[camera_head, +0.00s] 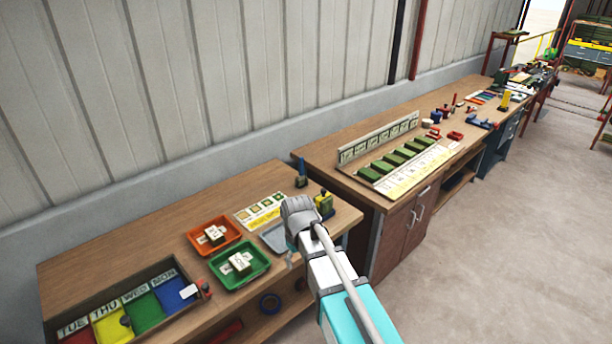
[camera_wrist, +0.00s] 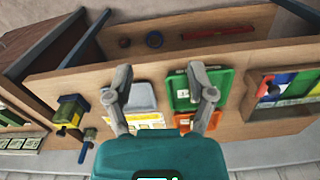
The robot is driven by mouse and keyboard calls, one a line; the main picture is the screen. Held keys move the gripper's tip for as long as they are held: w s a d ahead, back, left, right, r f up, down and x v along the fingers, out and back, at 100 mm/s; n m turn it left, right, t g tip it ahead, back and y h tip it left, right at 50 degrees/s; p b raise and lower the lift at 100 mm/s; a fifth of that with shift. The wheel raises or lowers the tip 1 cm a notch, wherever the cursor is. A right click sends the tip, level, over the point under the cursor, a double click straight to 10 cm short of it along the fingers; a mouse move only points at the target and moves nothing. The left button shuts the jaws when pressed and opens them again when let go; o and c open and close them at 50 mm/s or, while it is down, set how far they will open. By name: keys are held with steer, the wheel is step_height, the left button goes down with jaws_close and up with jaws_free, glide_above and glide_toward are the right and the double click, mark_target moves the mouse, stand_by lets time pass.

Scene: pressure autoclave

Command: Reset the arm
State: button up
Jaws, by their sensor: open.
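My gripper (camera_wrist: 160,72) is open in the wrist view. Its two grey fingers are spread wide, with nothing held between them. In the head view my teal and white arm reaches over the right end of the near workbench (camera_head: 110,255). In the wrist view the fingers show against a grey tray (camera_wrist: 142,96) on the left and a green tray (camera_wrist: 181,90) on the right. In the head view the grey tray (camera_head: 272,238) is partly hidden behind my arm. I cannot tell the gap between the fingers and the bench.
The green tray (camera_head: 262,274) and an orange tray (camera_head: 193,237) hold white labelled blocks. A weekday-marked coloured tray (camera_head: 185,273) is at the lower left. A second bench (camera_head: 305,158) bears a rack of green blocks (camera_head: 374,171). The floor at right (camera_head: 500,250) is clear.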

steer(key=s+d+f+m+b, duration=0.2)
steer(key=s+d+m, duration=0.1)
steer(key=d, duration=0.7)
steer(key=s+d+f+m+b, duration=0.1)
steer(key=s+d+m, duration=0.3)
steer(key=d, duration=0.7)
steer(key=shift+s+d+f+b, duration=0.25)
steer(key=shift+f+b, duration=0.15)
steer(key=shift+c, duration=0.9)
steer(key=shift+a, duration=0.15)
